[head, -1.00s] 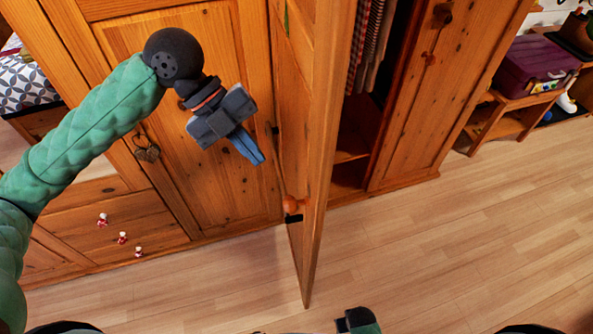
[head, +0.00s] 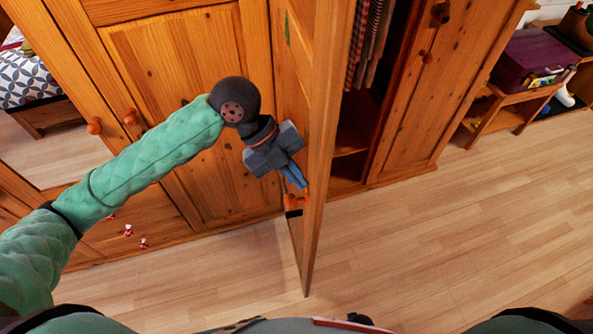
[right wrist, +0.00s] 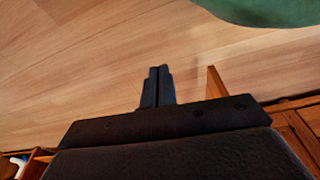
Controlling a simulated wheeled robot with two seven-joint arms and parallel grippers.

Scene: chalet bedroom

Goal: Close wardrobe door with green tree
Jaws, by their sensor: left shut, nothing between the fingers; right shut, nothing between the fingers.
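The wardrobe door (head: 328,140) stands open in the head view, swung out toward me and seen nearly edge-on. A bit of green (head: 287,28) shows high on its left face, too narrow to make out as a tree. A round wooden knob (head: 296,201) sits low on that face. My left gripper (head: 296,178) is shut and empty, left of the door, with its fingertips just above the knob. I cannot tell if it touches the door. My right gripper (right wrist: 158,84) is shut and empty above the floor in the right wrist view.
The open wardrobe section (head: 352,135) holds hanging clothes (head: 367,45). A closed door (head: 425,100) stands to its right. A purple case (head: 533,67) sits on a small wooden stand further right. The wooden floor (head: 430,240) in front is clear.

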